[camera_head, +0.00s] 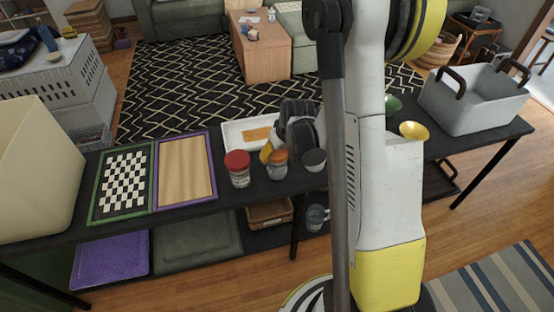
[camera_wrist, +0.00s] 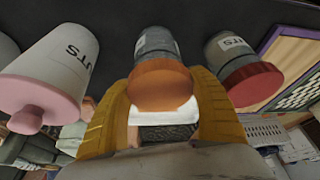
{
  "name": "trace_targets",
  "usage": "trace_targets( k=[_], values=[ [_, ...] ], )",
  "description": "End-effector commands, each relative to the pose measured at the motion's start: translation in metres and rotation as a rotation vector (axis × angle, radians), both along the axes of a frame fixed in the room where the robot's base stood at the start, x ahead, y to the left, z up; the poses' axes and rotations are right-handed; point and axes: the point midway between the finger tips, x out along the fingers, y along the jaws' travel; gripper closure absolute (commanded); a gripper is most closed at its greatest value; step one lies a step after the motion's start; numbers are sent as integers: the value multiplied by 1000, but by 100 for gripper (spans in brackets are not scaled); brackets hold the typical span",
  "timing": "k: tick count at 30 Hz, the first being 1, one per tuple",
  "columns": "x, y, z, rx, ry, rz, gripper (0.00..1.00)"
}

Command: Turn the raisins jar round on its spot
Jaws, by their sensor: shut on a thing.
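A glass-like jar with an orange-brown lid (camera_head: 278,157) stands upright on the dark table. In the wrist view this jar (camera_wrist: 162,85) is between the two yellow fingers of my gripper (camera_wrist: 165,95), which is shut on it near the lid. No label reads clearly as raisins.
A white tray (camera_head: 232,136) lies behind the jars. A checkered board (camera_head: 123,185) and a purple-framed wooden board (camera_head: 185,172) lie left. A yellow bowl (camera_head: 414,131) and grey basket (camera_head: 475,105) are right. Little room separates the jars.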

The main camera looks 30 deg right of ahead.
Motion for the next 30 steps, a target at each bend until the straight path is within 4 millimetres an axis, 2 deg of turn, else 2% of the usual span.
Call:
trace_targets(
  k=[4,9,15,17,24,30],
  values=[
    [0,0,19,0,0,0,72],
    [0,0,58,0,0,0,72],
    [0,0,91,-1,0,-14,72],
    [0,1,95,0,0,-56,72],
    [1,2,98,-1,0,-378,72],
    [0,0,99,-1,-1,-500,72]
  ],
)
